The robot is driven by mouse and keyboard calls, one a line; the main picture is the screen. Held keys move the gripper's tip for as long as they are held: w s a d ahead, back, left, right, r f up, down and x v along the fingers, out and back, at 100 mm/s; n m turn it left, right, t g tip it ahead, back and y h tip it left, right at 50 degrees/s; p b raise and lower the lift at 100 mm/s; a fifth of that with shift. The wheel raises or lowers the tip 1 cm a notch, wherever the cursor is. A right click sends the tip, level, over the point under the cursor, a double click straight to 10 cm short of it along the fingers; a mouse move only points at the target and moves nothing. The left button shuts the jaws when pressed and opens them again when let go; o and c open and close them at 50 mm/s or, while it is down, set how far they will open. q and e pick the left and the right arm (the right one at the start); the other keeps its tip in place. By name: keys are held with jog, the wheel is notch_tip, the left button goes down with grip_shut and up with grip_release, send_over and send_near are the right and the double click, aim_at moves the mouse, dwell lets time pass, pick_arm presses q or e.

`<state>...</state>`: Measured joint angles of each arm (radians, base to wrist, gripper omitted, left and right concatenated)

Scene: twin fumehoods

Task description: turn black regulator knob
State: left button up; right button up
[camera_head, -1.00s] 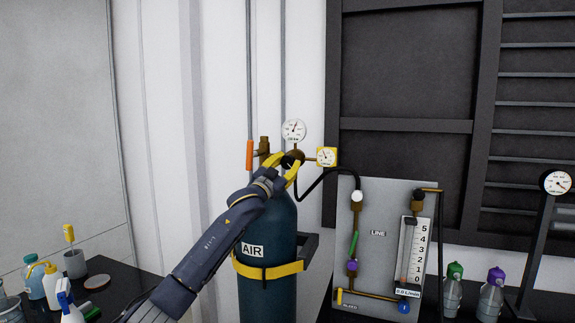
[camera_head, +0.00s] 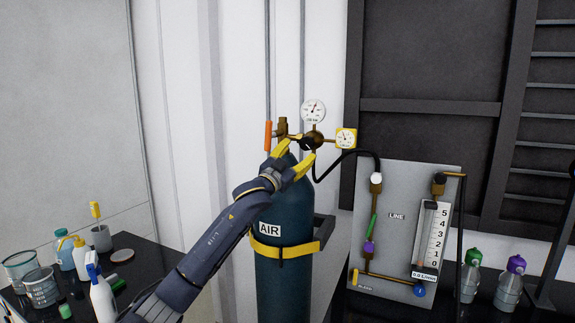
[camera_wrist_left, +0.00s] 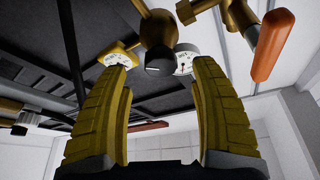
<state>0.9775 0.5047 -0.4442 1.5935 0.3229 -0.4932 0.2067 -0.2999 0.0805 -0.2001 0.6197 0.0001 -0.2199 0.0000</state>
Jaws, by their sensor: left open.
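The black regulator knob (camera_head: 307,143) sits on the front of the brass regulator (camera_head: 316,138) at the top of the dark teal AIR cylinder (camera_head: 277,245). My left gripper (camera_head: 296,158) is open, with its yellow fingers just below and in front of the knob. In the left wrist view, the knob (camera_wrist_left: 159,62) appears beyond the gap between the open fingertips (camera_wrist_left: 160,78), apart from both, with nothing held. A white round gauge (camera_head: 313,111) and a yellow square gauge (camera_head: 346,138) are on the regulator. My right gripper is not in view.
An orange handle (camera_head: 268,135) stands left of the regulator. A black hose (camera_head: 350,154) runs right to the LINE flowmeter panel (camera_head: 400,185). A yellow strap (camera_head: 284,251) circles the cylinder. Beakers (camera_head: 41,288) and bottles crowd the left bench.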

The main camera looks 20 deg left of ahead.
pick_arm(q)
jog(key=v, duration=0.6)
jog(key=shift+s, duration=0.3)
jog(key=shift+f, duration=0.15)
